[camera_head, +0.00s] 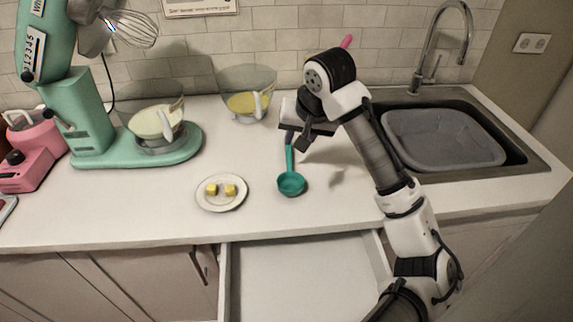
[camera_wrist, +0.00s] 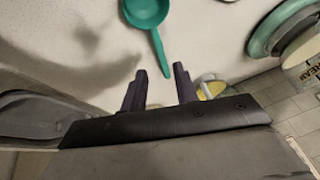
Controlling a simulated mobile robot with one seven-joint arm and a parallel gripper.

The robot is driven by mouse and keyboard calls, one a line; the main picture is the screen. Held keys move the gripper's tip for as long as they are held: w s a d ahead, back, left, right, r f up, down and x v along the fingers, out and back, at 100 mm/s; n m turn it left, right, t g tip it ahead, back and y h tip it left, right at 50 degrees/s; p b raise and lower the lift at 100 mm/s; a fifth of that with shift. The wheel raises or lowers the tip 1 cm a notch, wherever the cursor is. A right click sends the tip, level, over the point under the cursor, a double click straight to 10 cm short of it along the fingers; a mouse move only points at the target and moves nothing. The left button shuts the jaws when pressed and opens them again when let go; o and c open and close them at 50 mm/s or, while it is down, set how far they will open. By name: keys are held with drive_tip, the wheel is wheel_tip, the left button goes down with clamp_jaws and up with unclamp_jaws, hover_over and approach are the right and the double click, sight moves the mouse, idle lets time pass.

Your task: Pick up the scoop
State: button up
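The scoop is a teal ladle with a round bowl (camera_head: 291,184), lying on the white counter with its handle pointing to the back wall. In the wrist view its bowl (camera_wrist: 147,10) is at the top edge and its handle runs down toward my fingers. My gripper (camera_head: 294,134) is over the handle's far end. In the wrist view my gripper (camera_wrist: 160,72) is open, with the handle's end showing between the two dark fingertips and gaps on both sides. I cannot tell how high the fingers are above the counter.
A plate (camera_head: 222,205) with two yellow pieces lies left of the scoop. Glass bowls (camera_head: 247,78) and a mint stand mixer (camera_head: 85,120) stand further left. A sink with a grey tub (camera_head: 445,155) is at right. An open drawer (camera_head: 300,285) is below the counter.

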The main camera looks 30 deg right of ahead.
drive_tip(key=p, duration=0.1)
hover_over(290, 162)
drive_tip(key=s, duration=0.2)
wheel_tip(290, 162, down, 6)
drive_tip(key=shift+a+r, duration=0.1)
drive_tip(key=shift+r, duration=0.1)
drive_tip(key=shift+s+p+x, duration=0.2)
drive_tip(key=shift+p+x, duration=0.85)
drive_tip(key=shift+x, duration=1.6)
drive_tip(key=shift+f, duration=0.1)
drive_tip(key=shift+c, duration=0.4)
clamp_jaws()
